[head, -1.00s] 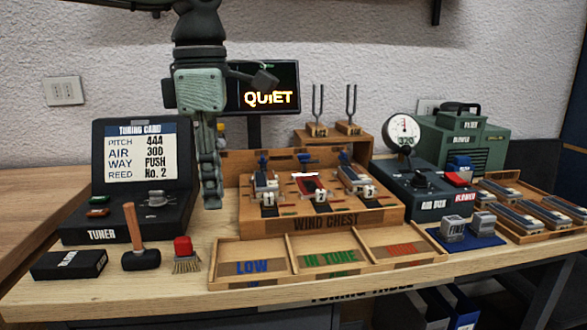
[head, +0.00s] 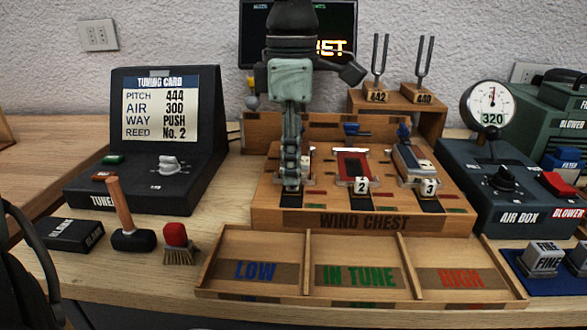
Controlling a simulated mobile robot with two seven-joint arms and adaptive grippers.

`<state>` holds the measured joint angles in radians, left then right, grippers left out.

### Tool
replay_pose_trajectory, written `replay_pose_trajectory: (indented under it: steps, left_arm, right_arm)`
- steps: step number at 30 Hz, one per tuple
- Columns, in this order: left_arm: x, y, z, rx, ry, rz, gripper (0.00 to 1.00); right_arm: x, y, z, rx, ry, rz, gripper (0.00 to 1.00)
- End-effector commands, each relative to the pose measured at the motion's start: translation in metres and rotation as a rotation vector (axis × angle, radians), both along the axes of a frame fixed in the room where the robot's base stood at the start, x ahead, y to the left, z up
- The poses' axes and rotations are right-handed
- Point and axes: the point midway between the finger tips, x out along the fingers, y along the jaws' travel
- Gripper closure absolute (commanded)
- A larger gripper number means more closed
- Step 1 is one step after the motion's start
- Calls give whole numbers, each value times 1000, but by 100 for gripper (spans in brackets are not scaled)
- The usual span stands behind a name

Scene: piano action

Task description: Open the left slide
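The wind chest (head: 350,221) stands mid-table with three stations side by side. My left gripper (head: 291,186) points straight down over its left station and hides most of it, including the left slide and its number tag. The fingers look like one narrow column, so their gap and any contact cannot be told. The middle station (head: 352,165) shows a red bed and tag 2. The right station (head: 414,163) holds a metal-topped block with tag 3. Blue knobs stand behind the middle and right stations. My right gripper is not in view.
A three-part tray (head: 305,262) lies in front of the chest. The tuner (head: 145,185), a mallet (head: 129,238) and a brush (head: 178,240) are on the left. Tuning forks (head: 380,62) stand behind; the air box (head: 510,195), its gauge reading 320, is on the right.

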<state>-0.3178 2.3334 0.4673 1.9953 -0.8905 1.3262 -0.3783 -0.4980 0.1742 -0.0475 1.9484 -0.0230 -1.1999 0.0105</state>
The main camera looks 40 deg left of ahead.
Motion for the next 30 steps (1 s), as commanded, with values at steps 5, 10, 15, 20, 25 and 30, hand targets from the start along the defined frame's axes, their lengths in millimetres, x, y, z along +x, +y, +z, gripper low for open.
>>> replay_pose_trajectory:
  steps: [5, 10, 15, 20, 25, 30]
  left_arm:
    - [0, 0, -14, 0, 0, 1, 79]
    - [0, 0, -15, -1, -1, 1, 79]
    - [0, 0, -15, -1, -1, 1, 88]
    - [0, 0, -15, -1, -1, 1, 100]
    - [0, 0, -15, -1, -1, 0, 100]
    - [-1, -1, -15, 0, -1, 0, 100]
  right_arm:
    - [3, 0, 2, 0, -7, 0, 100]
    - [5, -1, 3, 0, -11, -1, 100]
    - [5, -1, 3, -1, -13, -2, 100]
    - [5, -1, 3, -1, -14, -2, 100]
    - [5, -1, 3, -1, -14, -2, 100]
    - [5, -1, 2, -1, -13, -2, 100]
